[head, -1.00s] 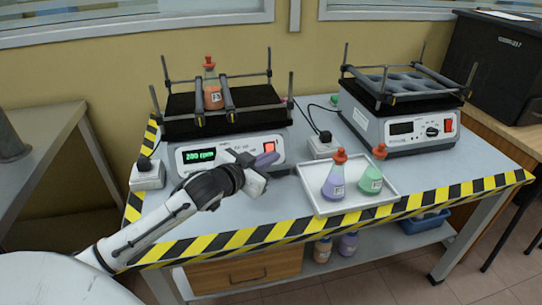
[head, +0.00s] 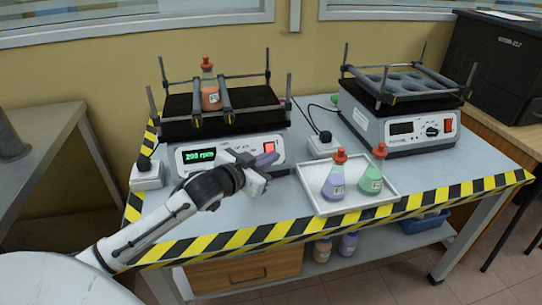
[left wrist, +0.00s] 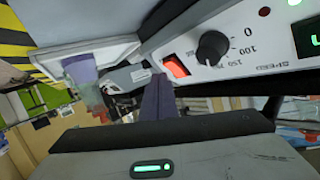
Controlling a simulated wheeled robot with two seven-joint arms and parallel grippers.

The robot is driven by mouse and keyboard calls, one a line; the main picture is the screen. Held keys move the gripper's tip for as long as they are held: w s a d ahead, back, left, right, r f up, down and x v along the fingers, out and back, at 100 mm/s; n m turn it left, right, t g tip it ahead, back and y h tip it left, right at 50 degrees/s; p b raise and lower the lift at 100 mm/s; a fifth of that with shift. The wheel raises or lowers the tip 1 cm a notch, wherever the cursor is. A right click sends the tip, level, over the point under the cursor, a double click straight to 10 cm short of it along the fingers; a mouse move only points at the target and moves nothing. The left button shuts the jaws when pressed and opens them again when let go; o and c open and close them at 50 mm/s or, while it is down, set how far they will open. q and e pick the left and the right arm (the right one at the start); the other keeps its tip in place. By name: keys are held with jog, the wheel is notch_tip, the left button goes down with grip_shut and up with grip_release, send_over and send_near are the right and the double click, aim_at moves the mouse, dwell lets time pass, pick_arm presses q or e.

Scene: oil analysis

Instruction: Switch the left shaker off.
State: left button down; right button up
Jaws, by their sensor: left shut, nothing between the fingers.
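The left shaker (head: 182,172) stands on the table with its green display (head: 199,156) lit and reading about 200 rpm. Its platform carries a stoppered flask of orange liquid (head: 210,96) between clamp bars. Its red switch (head: 270,146) is at the right end of the front panel. In the left wrist view the red switch (left wrist: 176,66) glows beside a black knob (left wrist: 212,48). My left gripper (head: 267,160) is shut and empty, its purple fingers just in front of the panel, close to the switch. In the left wrist view, the fingers (left wrist: 156,98) point toward the switch; contact cannot be told.
A white tray (head: 315,199) with a purple flask (head: 334,182) and a green flask (head: 371,180) lies right of my gripper. The right shaker (head: 396,140) stands behind it with a dark display. A power socket box (head: 147,176) is at the left.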

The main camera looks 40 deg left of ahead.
pick_arm(q)
jog(key=shift+w+a+f, duration=0.2)
jog(key=shift+a+f, duration=0.05)
jog(key=shift+w+a+f, duration=0.2)
dwell(0.9)
jog(key=shift+r, duration=0.1)
jog(key=shift+s+d+r+p, duration=0.35)
jog(key=shift+s+d+p, duration=0.15)
jog(key=shift+p, duration=0.5)
jog(key=s+d+r+p, duration=0.1)
jog(key=p, duration=0.1)
jog(key=s+d+r+p, duration=0.1)
jog(key=d+p, duration=0.1)
jog(key=shift+s+r, duration=0.25)
jog(key=shift+r, duration=0.15)
